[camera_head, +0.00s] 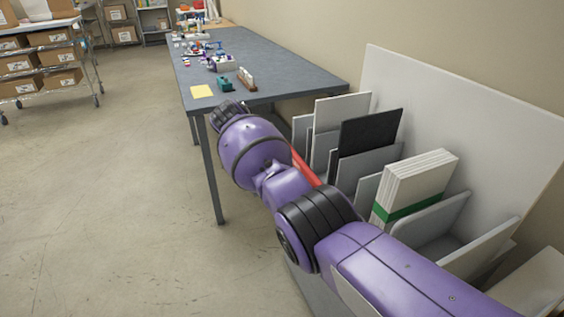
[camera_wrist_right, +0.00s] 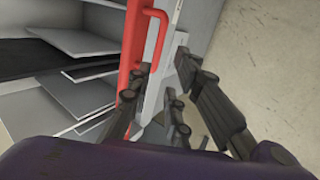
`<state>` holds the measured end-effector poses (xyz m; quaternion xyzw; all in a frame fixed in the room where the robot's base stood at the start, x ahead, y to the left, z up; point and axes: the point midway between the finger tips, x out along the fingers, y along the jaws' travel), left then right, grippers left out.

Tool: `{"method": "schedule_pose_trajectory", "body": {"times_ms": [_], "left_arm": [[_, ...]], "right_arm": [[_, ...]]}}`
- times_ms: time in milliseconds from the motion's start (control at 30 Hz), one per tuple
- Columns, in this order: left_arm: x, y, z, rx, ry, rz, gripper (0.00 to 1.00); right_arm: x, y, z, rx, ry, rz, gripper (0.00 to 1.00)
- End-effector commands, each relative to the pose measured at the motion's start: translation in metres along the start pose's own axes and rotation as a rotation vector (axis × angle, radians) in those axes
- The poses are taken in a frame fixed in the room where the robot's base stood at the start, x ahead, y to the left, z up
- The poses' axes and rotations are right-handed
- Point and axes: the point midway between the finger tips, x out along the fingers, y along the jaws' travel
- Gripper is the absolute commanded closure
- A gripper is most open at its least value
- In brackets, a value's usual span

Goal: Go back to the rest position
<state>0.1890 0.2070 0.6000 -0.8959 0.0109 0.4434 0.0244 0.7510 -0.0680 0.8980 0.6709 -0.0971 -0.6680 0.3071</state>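My right arm (camera_head: 370,260) reaches in from the lower right of the head view, in front of the panel rack. I cannot clearly make out its gripper there. In the right wrist view my right gripper (camera_wrist_right: 162,78) has its dark fingers spread apart, with nothing between them. A red bar with a handle (camera_wrist_right: 135,60) is close beyond the left finger; I cannot tell whether they touch. Part of the red bar also shows behind my arm in the head view (camera_head: 305,166). My left gripper is not in view.
A rack holds upright panels, including a black panel (camera_head: 370,132) and a white stack with a green band (camera_head: 415,185). A large white board (camera_head: 480,140) leans on the wall. A grey table (camera_head: 270,65) carries small items. A cart (camera_head: 48,50) holds boxes. Floor at left is clear.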

Motion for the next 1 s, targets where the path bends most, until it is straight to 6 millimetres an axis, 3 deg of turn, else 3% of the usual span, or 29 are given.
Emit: {"method": "schedule_pose_trajectory", "body": {"times_ms": [167, 267, 467, 600, 833, 1000], "left_arm": [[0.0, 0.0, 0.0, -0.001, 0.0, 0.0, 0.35], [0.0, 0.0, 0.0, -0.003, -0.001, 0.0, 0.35], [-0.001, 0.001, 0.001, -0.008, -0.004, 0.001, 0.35], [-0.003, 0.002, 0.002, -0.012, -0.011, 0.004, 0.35], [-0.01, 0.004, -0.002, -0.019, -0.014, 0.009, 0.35], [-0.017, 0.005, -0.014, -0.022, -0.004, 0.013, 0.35]], "right_arm": [[0.0, -0.001, -0.01, -0.001, 0.042, -0.003, 0.81], [-0.011, -0.001, -0.035, 0.005, 0.152, -0.021, 0.81], [-0.059, 0.002, -0.091, 0.039, 0.448, -0.07, 0.81], [-0.062, -0.007, -0.114, 0.063, 0.648, -0.124, 0.81], [-0.035, -0.029, -0.109, 0.106, 0.862, -0.207, 0.81], [0.003, -0.048, -0.071, 0.158, 0.994, -0.277, 0.81]]}}
